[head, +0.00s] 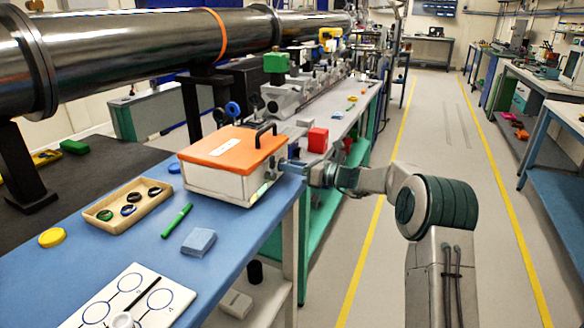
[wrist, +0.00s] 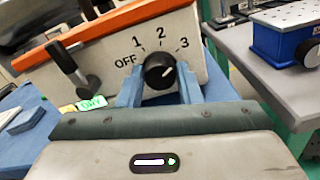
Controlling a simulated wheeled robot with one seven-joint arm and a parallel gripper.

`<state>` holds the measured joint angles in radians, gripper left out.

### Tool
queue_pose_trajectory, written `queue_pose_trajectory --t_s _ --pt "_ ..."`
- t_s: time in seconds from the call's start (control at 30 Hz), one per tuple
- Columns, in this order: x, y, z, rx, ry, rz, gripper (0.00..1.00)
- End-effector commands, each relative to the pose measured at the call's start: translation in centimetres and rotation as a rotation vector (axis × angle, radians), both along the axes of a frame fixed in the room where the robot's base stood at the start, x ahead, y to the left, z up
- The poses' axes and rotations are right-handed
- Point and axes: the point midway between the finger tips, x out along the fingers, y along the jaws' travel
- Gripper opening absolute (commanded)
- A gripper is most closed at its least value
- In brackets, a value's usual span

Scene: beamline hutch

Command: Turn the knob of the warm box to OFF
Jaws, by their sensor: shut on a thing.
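The warm box (head: 222,182) is a white box with an orange lid and a black lid handle, standing on the blue bench top. Its front panel (wrist: 120,50) fills the upper wrist view. The black round knob (wrist: 158,72) sits there among the printed marks OFF, 1, 2 and 3. The knob's pale pointer line slants up and right, between 2 and 3 and closer to 3. My gripper (wrist: 160,82) has its blue fingers on both sides of the knob, shut on it. In the head view my gripper (head: 287,168) meets the box's right side, and the knob is hidden.
A black lever (wrist: 75,70) and a green tag (wrist: 91,103) are left of the knob. A tray (head: 103,213) of small rings, a green pen (head: 176,220) and a light-blue block (head: 198,241) lie before the box. The aisle floor right is clear.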

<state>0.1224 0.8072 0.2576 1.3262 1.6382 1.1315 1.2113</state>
Motion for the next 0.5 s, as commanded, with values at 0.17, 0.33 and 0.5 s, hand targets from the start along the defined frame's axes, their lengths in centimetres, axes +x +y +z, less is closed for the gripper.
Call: queue_pose_trajectory --t_s 0.17,0.33,0.5 --pt "0.00 -0.07 -0.16 -0.025 -0.069 -0.001 0.09" --pt "-0.05 -0.06 -0.28 -0.067 -0.185 0.000 0.09" --pt "-0.10 -0.05 -0.42 -0.121 -0.332 0.000 0.09"
